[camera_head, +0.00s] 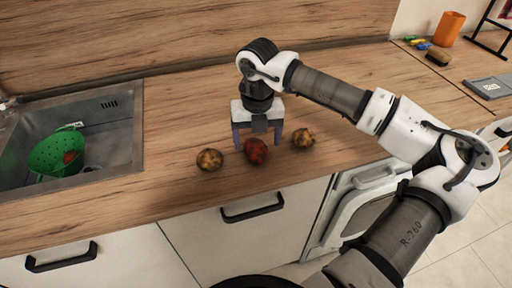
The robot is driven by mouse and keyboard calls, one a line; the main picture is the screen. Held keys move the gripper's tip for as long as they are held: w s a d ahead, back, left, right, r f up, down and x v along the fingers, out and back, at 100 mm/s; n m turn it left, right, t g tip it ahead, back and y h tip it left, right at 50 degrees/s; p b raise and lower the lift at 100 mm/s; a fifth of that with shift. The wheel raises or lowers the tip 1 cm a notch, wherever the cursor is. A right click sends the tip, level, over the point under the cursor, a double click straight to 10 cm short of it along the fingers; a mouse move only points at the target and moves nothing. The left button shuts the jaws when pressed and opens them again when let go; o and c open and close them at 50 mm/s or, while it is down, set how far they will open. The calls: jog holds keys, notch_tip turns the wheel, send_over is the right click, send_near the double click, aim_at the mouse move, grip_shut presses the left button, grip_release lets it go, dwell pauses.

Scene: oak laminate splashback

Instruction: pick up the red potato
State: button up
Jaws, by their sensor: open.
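The red potato (256,152) lies on the wooden worktop near its front edge, between two brownish-yellow potatoes. My gripper (257,143) points down at the red potato, with its two fingers open. One finger is to the upper left of the potato and the other is to its right. The gripper's body is just behind and above the potato; I cannot tell whether a finger touches it.
One brownish potato (210,159) lies left of the red one, another (303,138) lies right. A sink (128,128) at the left holds a green colander (50,152). An orange cup (448,29) stands far right. Drawers and an oven are below the worktop (180,115).

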aim_at(256, 144)
jog(key=shift+a+f+p, duration=0.1)
jog(key=shift+f+p, duration=0.25)
jog(key=shift+f, duration=1.2)
jog(key=shift+c, duration=0.2)
jog(key=c, duration=1.1)
jog(key=shift+r, duration=0.1)
